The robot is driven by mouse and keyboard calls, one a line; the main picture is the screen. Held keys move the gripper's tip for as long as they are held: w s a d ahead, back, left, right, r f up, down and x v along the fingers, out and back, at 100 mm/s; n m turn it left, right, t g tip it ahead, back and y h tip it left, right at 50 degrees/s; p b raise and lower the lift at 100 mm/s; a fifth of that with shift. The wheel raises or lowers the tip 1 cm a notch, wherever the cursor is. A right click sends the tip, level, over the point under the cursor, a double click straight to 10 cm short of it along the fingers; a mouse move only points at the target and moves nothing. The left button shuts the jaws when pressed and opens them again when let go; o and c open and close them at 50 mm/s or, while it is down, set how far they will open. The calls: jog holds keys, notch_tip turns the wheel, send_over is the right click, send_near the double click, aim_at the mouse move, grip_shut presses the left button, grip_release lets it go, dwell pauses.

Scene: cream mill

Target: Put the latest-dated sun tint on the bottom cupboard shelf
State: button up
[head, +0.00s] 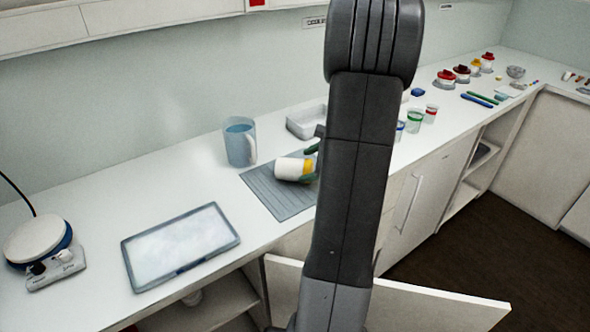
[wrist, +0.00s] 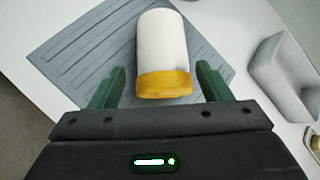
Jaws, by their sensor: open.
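A white bottle with a yellow-orange cap lies on its side on a grey ribbed mat (head: 270,190). I see the bottle (head: 288,169) in the head view, partly beside my arm. In the wrist view the bottle (wrist: 163,50) lies between my green fingers, cap end toward the palm. My gripper (wrist: 160,85) is open, one finger on each side of the bottle, with gaps visible. No label or date is readable. The open cupboard (head: 205,305) under the counter shows shelves at the lower left, with its door (head: 440,305) swung out.
A blue-grey jug (head: 240,143) and a white tray (head: 305,122) stand behind the mat. A framed flat tray (head: 180,245) and a round white device (head: 38,240) are to the left. Several capped jars (head: 446,78) stand far right. My arm hides the counter's middle.

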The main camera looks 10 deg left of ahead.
aim_at(294, 170)
jog(key=x, duration=0.2)
jog(key=p+x, duration=0.1)
jog(key=x, duration=0.2)
jog(key=shift+w+d+f, duration=0.1)
jog(key=shift+w+d, duration=0.1)
jog(key=shift+c, duration=0.2)
jog(key=c, duration=0.8)
jog(key=shift+c, duration=0.6)
